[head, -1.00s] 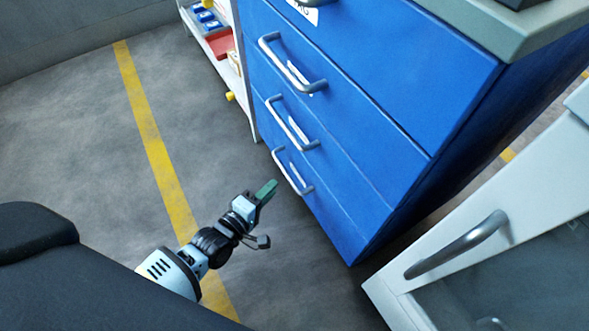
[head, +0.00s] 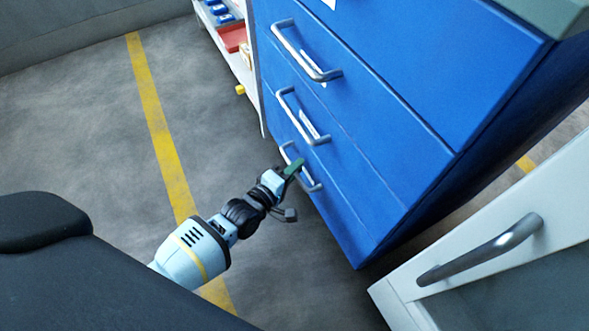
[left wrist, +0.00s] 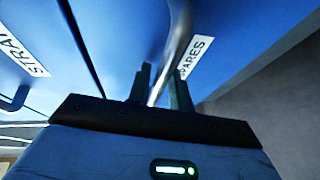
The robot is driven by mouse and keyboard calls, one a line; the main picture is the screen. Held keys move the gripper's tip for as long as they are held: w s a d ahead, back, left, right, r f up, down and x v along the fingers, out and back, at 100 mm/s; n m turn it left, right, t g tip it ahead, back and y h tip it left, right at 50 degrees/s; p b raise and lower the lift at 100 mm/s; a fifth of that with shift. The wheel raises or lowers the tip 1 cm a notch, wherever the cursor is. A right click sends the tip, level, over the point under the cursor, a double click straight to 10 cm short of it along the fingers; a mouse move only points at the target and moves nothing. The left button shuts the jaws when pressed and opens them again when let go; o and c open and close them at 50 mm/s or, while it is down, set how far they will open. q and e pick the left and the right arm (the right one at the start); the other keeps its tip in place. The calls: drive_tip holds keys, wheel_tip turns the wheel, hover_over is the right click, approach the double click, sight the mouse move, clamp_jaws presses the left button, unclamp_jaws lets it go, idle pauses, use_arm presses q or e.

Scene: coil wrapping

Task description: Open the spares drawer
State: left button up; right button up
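The spares drawer is in the blue cabinet; its white label reading "SPARES" (left wrist: 196,56) shows in the left wrist view. Its grey bar handle (left wrist: 180,35) runs down between the two fingers of my left gripper (left wrist: 160,88). The fingers look apart, with a small gap beside the bar, so the gripper is around the handle and not clearly clamped on it. In the head view the green fingers of my left gripper (head: 294,168) are at the lowest handle (head: 313,184) and cover part of it. The drawer front looks flush with the cabinet. My right gripper is out of view.
Two more drawer handles (head: 302,115) sit above on the blue cabinet (head: 400,120). A white unit with a grey handle (head: 480,255) stands at the lower right. A shelf with coloured bins (head: 232,38) is at the back. The floor left of the cabinet is clear.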

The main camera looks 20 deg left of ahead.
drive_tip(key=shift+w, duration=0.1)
use_arm(q)
clamp_jaws()
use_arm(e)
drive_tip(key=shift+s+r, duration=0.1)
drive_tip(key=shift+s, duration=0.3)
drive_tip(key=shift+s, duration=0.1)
